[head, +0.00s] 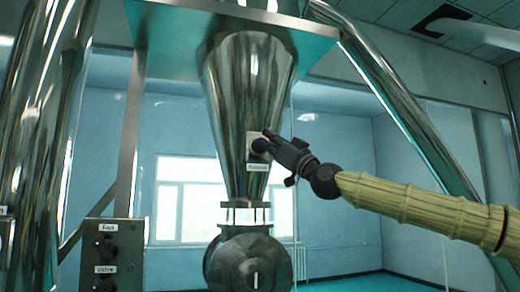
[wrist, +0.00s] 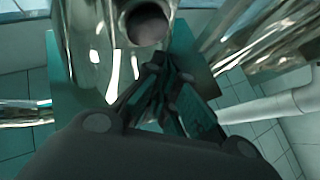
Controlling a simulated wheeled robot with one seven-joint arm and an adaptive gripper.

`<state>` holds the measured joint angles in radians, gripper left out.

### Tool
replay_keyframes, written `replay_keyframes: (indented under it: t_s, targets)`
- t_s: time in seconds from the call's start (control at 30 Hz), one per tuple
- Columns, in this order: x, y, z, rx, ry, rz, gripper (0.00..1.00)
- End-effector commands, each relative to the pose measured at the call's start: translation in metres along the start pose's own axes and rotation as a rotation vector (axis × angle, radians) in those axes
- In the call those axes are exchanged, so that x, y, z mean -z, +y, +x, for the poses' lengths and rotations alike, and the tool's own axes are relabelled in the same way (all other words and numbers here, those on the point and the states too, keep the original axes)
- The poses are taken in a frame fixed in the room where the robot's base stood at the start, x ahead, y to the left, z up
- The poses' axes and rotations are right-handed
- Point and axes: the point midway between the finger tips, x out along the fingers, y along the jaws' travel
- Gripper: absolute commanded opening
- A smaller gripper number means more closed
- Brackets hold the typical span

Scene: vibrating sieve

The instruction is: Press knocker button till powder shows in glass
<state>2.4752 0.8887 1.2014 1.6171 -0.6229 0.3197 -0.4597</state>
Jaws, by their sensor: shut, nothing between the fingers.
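A polished steel cone hopper (head: 240,95) hangs in the middle of the head view. The knocker, a pale plate (head: 251,139) with a dark round part, sits on its lower right side above a small label (head: 257,167). My gripper (head: 268,140) is shut and empty, its tips at the knocker and overlapping the dark part; I cannot tell whether they touch it. The wrist view shows the closed fingers (wrist: 156,75) just below a round dark face in a shiny ring (wrist: 148,24). The short glass section (head: 245,215) under the cone looks clear and pale.
A control box (head: 128,262) with dark knobs labelled Feed and Valve stands at lower left. A round steel valve body (head: 248,262) is below the glass. Slanted steel legs (head: 400,105) flank the hopper. Open room lies at the right.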

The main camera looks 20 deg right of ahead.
Motion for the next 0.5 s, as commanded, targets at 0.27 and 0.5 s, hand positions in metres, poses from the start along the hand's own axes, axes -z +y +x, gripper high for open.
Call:
replay_keyframes:
  t_s: [0.27,0.5]
  targets:
    - [0.010,-0.011,-0.016,0.000,0.002,-0.001,0.00]
    - [0.018,-0.018,-0.026,0.000,0.001,-0.001,0.00]
